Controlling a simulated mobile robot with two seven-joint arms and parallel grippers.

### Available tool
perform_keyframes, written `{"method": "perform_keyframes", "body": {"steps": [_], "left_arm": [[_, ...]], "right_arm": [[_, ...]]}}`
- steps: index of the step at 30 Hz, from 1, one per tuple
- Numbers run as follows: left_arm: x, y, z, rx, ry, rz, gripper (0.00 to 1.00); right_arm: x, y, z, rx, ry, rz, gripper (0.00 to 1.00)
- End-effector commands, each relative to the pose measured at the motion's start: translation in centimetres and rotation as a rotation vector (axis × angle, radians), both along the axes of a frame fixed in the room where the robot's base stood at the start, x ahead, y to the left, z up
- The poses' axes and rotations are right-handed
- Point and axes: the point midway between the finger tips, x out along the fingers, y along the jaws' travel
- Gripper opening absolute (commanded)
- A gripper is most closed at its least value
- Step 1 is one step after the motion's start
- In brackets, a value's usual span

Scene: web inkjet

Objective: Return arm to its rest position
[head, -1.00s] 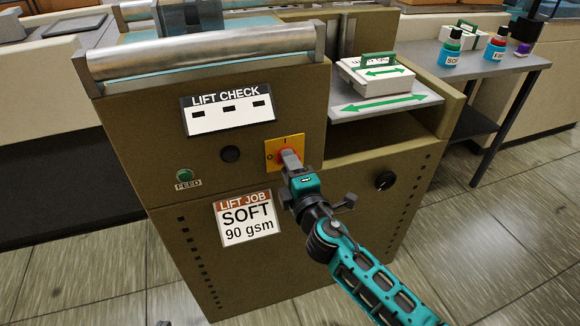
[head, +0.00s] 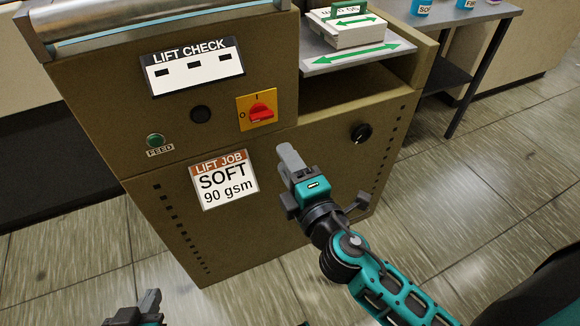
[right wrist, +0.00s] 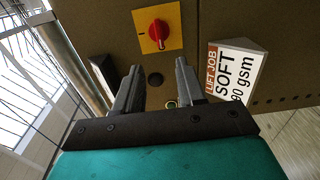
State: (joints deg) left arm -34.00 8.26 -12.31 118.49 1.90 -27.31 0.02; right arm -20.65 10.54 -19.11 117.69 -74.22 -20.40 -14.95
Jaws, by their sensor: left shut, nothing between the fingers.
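My right gripper (head: 288,152) hangs in front of the brown machine (head: 330,165), below and right of the red rotary switch (head: 262,113), clear of it. In the right wrist view its fingers (right wrist: 158,80) stand apart with nothing between them. The red knob lies roughly horizontal on its yellow plate, in line with the O mark; it also shows in the right wrist view (right wrist: 158,32). My left gripper (head: 150,300) shows at the bottom edge of the head view, shut and empty, mostly cut off.
The panel carries a LIFT CHECK sign (head: 192,67), a LIFT JOB card (head: 224,180), a green feed button (head: 155,140) and a black knob (head: 361,132). A shelf (head: 365,58) holds a white stack. Bottles stand on a side table (head: 470,12). Floor (head: 500,160) at right is clear.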

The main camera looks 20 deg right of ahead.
Motion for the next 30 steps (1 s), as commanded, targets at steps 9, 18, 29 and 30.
{"method": "perform_keyframes", "body": {"steps": [9,18,29,30], "left_arm": [[0.0,0.0,-0.1,0.001,0.000,-0.001,0.00],[0.0,0.2,-0.1,0.008,-0.001,-0.006,0.00],[0.0,0.8,3.8,0.023,-0.011,0.002,0.00],[0.0,1.0,4.3,0.026,-0.012,0.005,0.00]], "right_arm": [[-0.6,0.0,0.1,0.001,0.000,0.000,0.39],[-0.6,0.0,0.1,0.002,0.000,0.000,0.39],[-3.1,-1.3,-2.4,0.461,0.259,-0.054,0.39],[-3.8,-1.4,-3.0,0.558,0.308,-0.072,0.39]]}}
